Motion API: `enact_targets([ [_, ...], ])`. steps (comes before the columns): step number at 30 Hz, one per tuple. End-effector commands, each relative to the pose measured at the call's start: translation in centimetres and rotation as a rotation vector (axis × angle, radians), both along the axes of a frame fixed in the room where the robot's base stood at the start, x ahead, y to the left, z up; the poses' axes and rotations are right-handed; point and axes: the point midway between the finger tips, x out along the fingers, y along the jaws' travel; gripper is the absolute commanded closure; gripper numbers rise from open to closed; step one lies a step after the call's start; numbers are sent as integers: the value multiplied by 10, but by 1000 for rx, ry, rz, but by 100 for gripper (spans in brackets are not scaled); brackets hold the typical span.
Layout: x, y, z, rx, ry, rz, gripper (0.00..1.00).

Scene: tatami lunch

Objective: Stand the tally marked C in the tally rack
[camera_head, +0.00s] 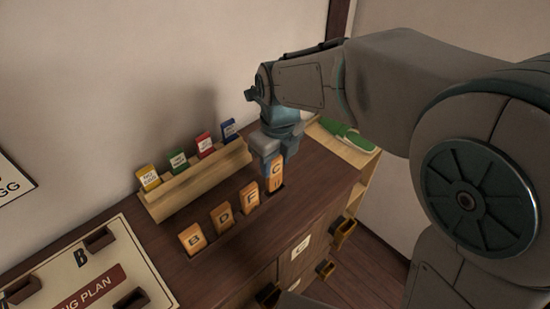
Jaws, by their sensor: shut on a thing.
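The orange-brown tally marked C (274,177) is upright at the right end of the row of tallies. My gripper (277,158) comes down from above and is shut on its upper part. Tallies B (193,240), D (222,217) and F (250,195) stand to its left in a dark low rack (236,226) on the cabinet top. The foot of tally C is at the rack's right end. I cannot tell whether it rests in the rack or hangs just above it.
Behind the tallies, a pale wooden holder (200,187) bears yellow, green, red and blue cards. A plan board (125,245) with small dark brown holders lies at the lower left. A green item (346,135) lies at the back right. Cabinet drawers (300,250) face the front.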

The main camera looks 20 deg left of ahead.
Motion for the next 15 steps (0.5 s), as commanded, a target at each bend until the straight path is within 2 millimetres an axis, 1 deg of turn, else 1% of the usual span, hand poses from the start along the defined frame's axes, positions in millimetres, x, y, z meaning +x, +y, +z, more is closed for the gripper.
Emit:
enact_targets([
  [9,0,0,-1,0,0,0,83],
  [15,0,0,-5,-1,0,0,83],
])
